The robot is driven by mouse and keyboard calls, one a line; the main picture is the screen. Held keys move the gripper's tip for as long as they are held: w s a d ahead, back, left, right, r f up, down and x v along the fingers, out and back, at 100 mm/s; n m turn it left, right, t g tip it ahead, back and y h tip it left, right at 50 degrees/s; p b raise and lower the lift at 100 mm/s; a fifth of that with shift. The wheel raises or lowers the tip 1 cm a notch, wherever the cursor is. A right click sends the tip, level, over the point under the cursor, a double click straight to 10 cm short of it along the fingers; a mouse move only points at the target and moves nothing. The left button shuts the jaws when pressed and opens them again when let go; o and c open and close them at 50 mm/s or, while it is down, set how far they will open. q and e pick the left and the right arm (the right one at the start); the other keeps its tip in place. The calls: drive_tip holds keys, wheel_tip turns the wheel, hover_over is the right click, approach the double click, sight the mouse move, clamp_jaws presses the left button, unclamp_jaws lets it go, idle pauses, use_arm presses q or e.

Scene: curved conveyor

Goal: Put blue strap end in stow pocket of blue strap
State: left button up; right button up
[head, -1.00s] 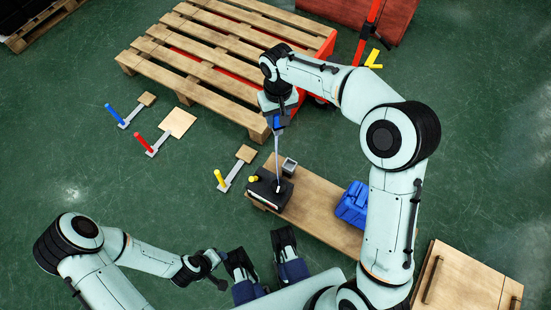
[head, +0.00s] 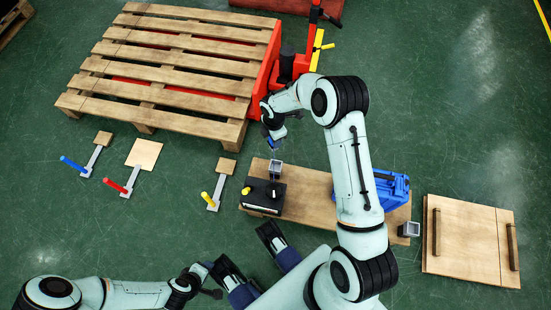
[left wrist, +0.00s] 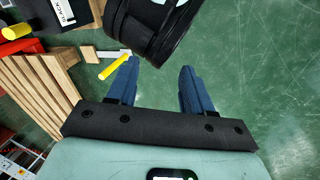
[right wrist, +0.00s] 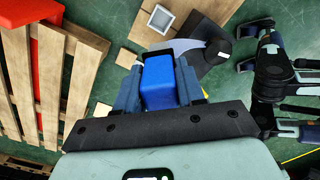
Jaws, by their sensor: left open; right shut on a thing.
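My right gripper (right wrist: 160,72) is shut on the blue strap end (right wrist: 160,85), a blue block between its fingers. It hangs above the far side of the plank in the head view (head: 275,142). A pale strap (right wrist: 180,45) runs from beside the strap end toward a black block (head: 263,196) with a yellow peg. A grey square open cup (head: 277,168) stands behind this block and also shows in the right wrist view (right wrist: 160,18). I cannot tell whether it is the stow pocket. My left gripper (left wrist: 158,66) is open and empty, low in the scene.
The wooden plank (head: 320,190) also bears a blue case (head: 391,190) and a second grey cup (head: 409,230). Wooden pallet (head: 180,60) lies behind, a red jack (head: 290,65) beside it. Blue, red and yellow levers (head: 210,200) stand left.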

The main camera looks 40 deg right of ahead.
drive_tip(key=shift+n, duration=0.4)
drive_tip(key=f+b, duration=0.2)
drive_tip(key=f, duration=0.8)
drive_tip(key=f+b, duration=0.3)
drive_tip(key=f, duration=0.7)
drive_tip(key=shift+s+d+f, duration=0.15)
drive_tip(key=shift+s+d, duration=0.05)
use_arm(q)
drive_tip(key=w+a+f, duration=0.1)
drive_tip(key=a+f, duration=0.2)
drive_tip(key=f, duration=0.4)
drive_tip(key=shift+n+y, duration=0.3)
drive_tip(key=shift+y, duration=0.1)
use_arm(e)
drive_tip(key=shift+f, duration=0.25)
use_arm(q)
drive_tip(key=shift+a+f, duration=0.15)
use_arm(e)
drive_tip(key=shift+f, duration=0.1)
drive_tip(key=o, duration=1.1)
use_arm(q)
drive_tip(key=shift+s+f, duration=0.1)
drive_tip(key=shift+s, duration=0.05)
use_arm(e)
drive_tip(key=shift+o, duration=0.2)
